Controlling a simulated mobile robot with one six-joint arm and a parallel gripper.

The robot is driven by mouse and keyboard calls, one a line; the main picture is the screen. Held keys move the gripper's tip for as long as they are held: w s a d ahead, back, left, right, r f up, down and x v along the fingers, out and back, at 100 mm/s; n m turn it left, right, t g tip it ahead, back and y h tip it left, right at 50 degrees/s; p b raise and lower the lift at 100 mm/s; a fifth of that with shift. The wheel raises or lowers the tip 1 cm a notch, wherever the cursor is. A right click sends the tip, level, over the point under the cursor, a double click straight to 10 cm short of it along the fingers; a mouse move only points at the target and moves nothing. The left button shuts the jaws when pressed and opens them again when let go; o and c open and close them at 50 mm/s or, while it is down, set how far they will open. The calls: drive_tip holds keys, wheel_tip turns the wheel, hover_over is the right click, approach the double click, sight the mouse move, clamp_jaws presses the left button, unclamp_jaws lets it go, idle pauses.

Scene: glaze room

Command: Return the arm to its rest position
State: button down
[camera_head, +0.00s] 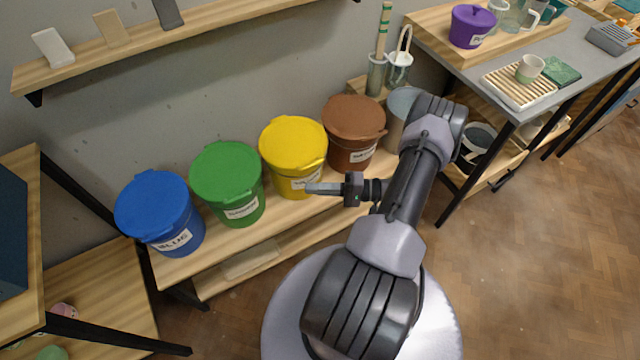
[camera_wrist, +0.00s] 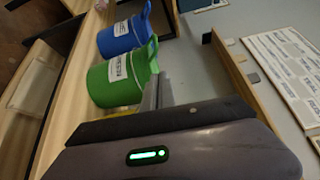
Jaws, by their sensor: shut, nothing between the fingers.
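My gripper (camera_head: 324,188) is shut and empty in the head view. It points left, in front of the yellow bucket (camera_head: 294,158) and apart from any held object. My arm bends up from the base and reaches left over the bench's right part. In the wrist view my gripper's fingers (camera_wrist: 158,92) show side by side, close to the green bucket (camera_wrist: 122,78) in the picture. Whether they touch the bucket cannot be told.
A low wooden bench (camera_head: 190,266) holds blue (camera_head: 160,212), green (camera_head: 228,184), yellow and brown (camera_head: 353,133) lidded buckets. A wall shelf (camera_head: 195,33) runs above. A grey table (camera_head: 505,62) with a purple pot (camera_head: 472,25) stands at right. The floor (camera_head: 540,260) at lower right is clear.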

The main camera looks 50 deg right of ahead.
drive_tip(key=w+a+r+n+g, duration=0.3)
drive_tip(key=a+r+g, duration=0.35)
drive_tip(key=r, duration=0.45)
drive_tip(key=w+a+r+n+g, duration=0.3)
drive_tip(key=a+r+g, duration=0.35)
drive_tip(key=r, duration=0.35)
drive_tip(key=s+a+r+t+h, duration=0.2)
drive_tip(key=s+a+r+h, duration=0.2)
drive_tip(key=a+r, duration=0.3)
drive_tip(key=s+a+r+n+t+h, duration=0.1)
drive_tip(key=s+a+r+h, duration=0.3)
drive_tip(key=a, duration=0.5)
wheel_tip(320, 180, up, 3)
drive_tip(key=s+t, duration=0.1)
drive_tip(key=s, duration=0.1)
drive_tip(key=shift+s, duration=0.35)
drive_tip(key=shift+r, duration=0.1)
